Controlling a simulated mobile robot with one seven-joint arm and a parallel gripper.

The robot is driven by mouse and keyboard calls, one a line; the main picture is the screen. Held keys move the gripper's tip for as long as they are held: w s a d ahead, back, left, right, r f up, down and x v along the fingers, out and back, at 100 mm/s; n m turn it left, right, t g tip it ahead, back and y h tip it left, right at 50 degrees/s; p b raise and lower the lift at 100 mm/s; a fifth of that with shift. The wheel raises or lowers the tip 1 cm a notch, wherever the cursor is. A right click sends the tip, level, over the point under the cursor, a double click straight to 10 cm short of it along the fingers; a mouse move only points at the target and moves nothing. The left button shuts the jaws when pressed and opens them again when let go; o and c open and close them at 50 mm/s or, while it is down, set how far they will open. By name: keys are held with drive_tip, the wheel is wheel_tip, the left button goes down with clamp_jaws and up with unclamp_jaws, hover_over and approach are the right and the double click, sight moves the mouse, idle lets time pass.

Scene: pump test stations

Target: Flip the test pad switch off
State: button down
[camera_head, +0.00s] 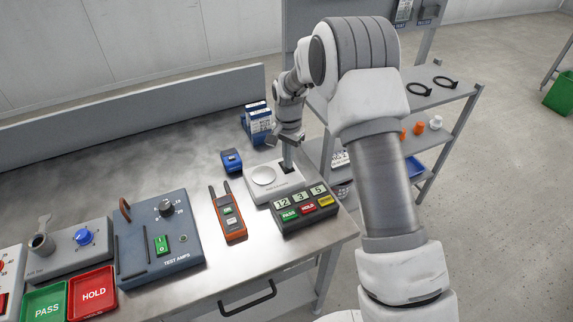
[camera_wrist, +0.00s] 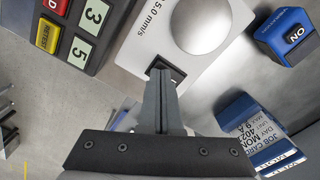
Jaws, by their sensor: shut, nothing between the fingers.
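The test pad (camera_head: 262,192) is a pale block with a round silver dome, on the metal bench beside the counter box. In the wrist view its white top (camera_wrist: 160,35) shows a "5.0 mm/s" label. Its small black switch (camera_wrist: 172,69) sits near the pad's edge, mostly hidden behind my fingertips. My gripper (camera_wrist: 160,68) is shut and empty, with its tips at the switch; I cannot tell if they touch it. In the head view my gripper (camera_head: 287,164) points down at the pad's far right part. Which way the switch is tipped cannot be seen.
A dark counter box (camera_head: 304,209) with coloured buttons stands close in front of the pad. A blue device (camera_head: 231,161) marked ON and a blue job card box (camera_head: 257,122) stand behind. An orange meter (camera_head: 229,215) lies left. A grey shelf (camera_head: 437,93) stands right.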

drive_tip(key=shift+f, duration=0.25)
drive_tip(key=shift+r+p, duration=1.95)
drive_tip(key=shift+r, duration=1.6)
